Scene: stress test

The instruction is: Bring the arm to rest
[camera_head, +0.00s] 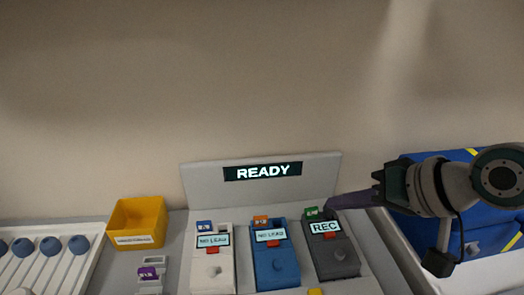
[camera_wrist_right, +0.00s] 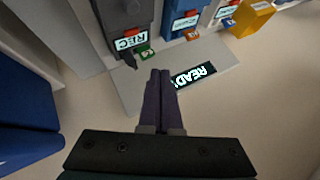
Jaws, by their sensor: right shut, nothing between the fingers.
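My right gripper (camera_head: 330,203) reaches in from the right in the head view, with its purple fingers shut and nothing between them. In the wrist view the same shut fingers (camera_wrist_right: 158,80) show over the grey panel, beside the READY display (camera_wrist_right: 193,75). The fingertips appear close to the green tag of the dark grey device (camera_head: 338,253), whose screen reads REC; whether they touch cannot be told. The dark device also shows in the wrist view (camera_wrist_right: 122,15). My left gripper is in neither view.
A white device (camera_head: 212,278) and a blue device (camera_head: 271,270) both read NO LEAD. A yellow bin (camera_head: 137,224) and a rack with blue-topped items (camera_head: 82,270) stand left. A blue box (camera_head: 480,240) with yellow marks stands right, under my right arm. The wall behind is bare.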

